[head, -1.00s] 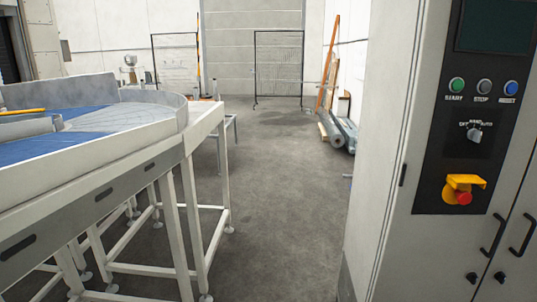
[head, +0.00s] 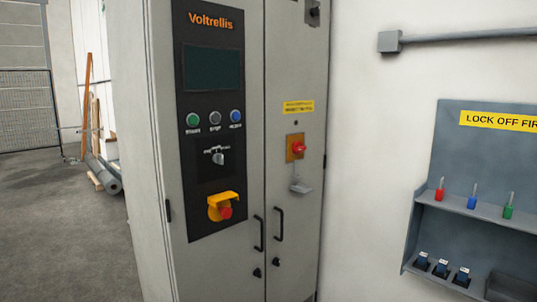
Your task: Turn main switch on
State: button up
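The control cabinet (head: 222,270) stands in the middle of the head view. A red rotary switch (head: 299,147) on a yellow-orange plate (head: 290,154) sits on its right door, below a yellow label (head: 298,107); it looks like the main switch. Its handle position is too small to tell. A small grey bracket or lever (head: 300,188) is below it. On the left panel are a dark screen (head: 213,68), green, grey and blue buttons, a selector (head: 217,158) and a red emergency stop (head: 225,212) under a yellow guard. My gripper is not in view.
A grey lockout board (head: 450,140) with red, blue and green padlocks and several small dark items on shelves hangs on the right wall. A grey pipe (head: 460,35) runs above it. Open floor (head: 60,240) lies at left, with planks and rolls (head: 100,170) behind.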

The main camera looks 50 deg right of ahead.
aim_at(297, 148)
jog(key=z, duration=4.65)
jog(key=i, duration=0.1)
jog(key=u, duration=2.95)
jog(key=k, duration=0.95)
jog(key=u, duration=0.15)
jog(key=i, duration=0.8)
jog(key=z, duration=0.05)
